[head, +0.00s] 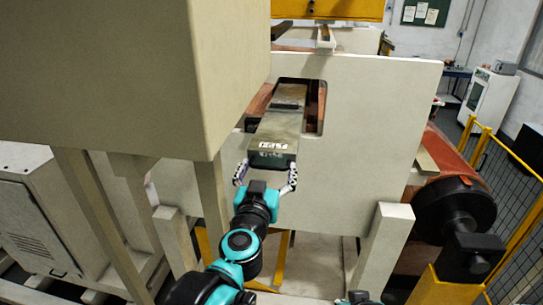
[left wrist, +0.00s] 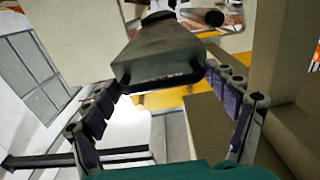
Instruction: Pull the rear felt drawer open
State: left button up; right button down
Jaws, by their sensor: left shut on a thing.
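The felt drawer (head: 277,128) is a long grey-green metal box with a pale label near its front end. It sticks out toward me through a rectangular opening in a large cream panel (head: 365,110). My left gripper (head: 266,174) has a finger on each side of the drawer's front end and is shut on it. The left wrist view shows the drawer's front (left wrist: 160,62) between the finger pads of the left gripper (left wrist: 166,84). The drawer's inside and far end are hidden. My right gripper is not in view.
A big beige housing (head: 130,70) hangs close at the left, above the arm. Cream posts (head: 382,245) stand below the panel. A copper-coloured roll (head: 445,160) and a yellow guard fence (head: 515,215) are at the right. A grey cabinet (head: 35,225) stands at lower left.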

pick_arm(q)
jog(key=s, duration=0.2)
jog(key=s+a+p, duration=0.1)
jog(key=s, duration=0.1)
jog(key=shift+s, duration=0.35)
jog(key=shift+s+a+p, duration=0.15)
jog(key=shift+s+p, duration=0.25)
jog(key=shift+s, duration=0.25)
jog(key=o, duration=1.4)
jog(key=s, duration=0.4)
jog(key=s+a, duration=0.1)
jog(key=s, duration=0.3)
jog(key=s+a, duration=0.1)
jog(key=s, duration=0.2)
jog(key=shift+s+a, duration=0.2)
jog(key=shift+s, duration=0.2)
